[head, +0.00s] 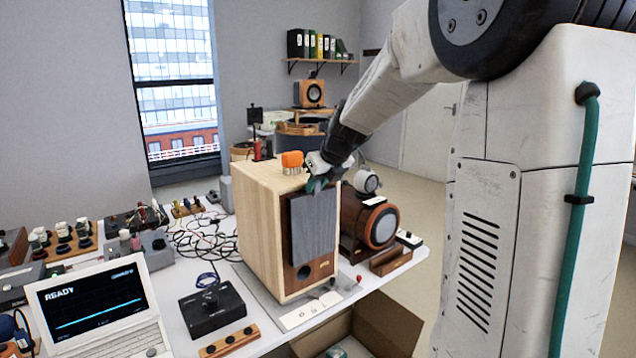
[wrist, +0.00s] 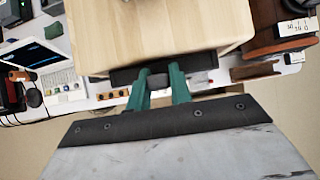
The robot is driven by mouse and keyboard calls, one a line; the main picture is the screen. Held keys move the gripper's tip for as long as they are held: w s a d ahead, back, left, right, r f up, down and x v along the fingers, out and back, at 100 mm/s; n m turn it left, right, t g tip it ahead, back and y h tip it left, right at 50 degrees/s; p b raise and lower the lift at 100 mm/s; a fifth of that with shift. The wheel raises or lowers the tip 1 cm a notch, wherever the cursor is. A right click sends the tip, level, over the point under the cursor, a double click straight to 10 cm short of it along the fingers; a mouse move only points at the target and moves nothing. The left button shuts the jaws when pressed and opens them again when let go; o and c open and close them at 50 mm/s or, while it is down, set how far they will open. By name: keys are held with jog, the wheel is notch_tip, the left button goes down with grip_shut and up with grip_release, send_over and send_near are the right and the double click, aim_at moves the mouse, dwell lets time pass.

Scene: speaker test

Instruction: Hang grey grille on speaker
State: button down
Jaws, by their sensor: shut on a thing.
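The speaker (head: 260,220) is a tall pale wooden box with a dark brown front and a round port low on that front. The grey grille (head: 314,226) is upright at the upper part of the speaker's front. My gripper (head: 318,182) is shut on the grille's top edge. In the wrist view, the green fingers of my gripper (wrist: 159,88) close on the dark top of the grille (wrist: 125,75), along the front edge of the speaker's top (wrist: 165,30). I cannot tell whether the grille touches the front or hangs just off it.
An orange object (head: 292,160) sits on the speaker's top. A brown cylindrical device (head: 370,222) stands close on the right. A black box (head: 212,309) and a laptop (head: 95,305) are on the left of the white table. An open cardboard box (head: 385,325) is below the table edge.

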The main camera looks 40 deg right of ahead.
jog(key=shift+f, duration=0.45)
dwell(0.5)
jog(key=c, duration=1.2)
grip_release()
jog(key=v, duration=0.8)
jog(key=s+a+f+n+g, duration=0.2)
jog(key=s+a+n, duration=0.4)
jog(key=s+n, duration=0.4)
jog(key=s+a+f+n+g, duration=0.2)
jog(key=s+a+n, duration=0.4)
jog(key=s+n, duration=0.5)
jog(key=s+a+f+n+g, duration=0.1)
jog(key=s+a+f+n, duration=0.3)
jog(key=s+n, duration=0.6)
jog(key=shift+s+a+f+n+g, duration=0.2)
jog(key=shift+a+n, duration=0.5)
jog(key=shift+n, duration=0.45)
jog(key=shift+s+a+f+n+g, duration=0.1)
jog(key=shift+a+f+n+g, duration=0.1)
jog(key=shift+a+n, duration=0.7)
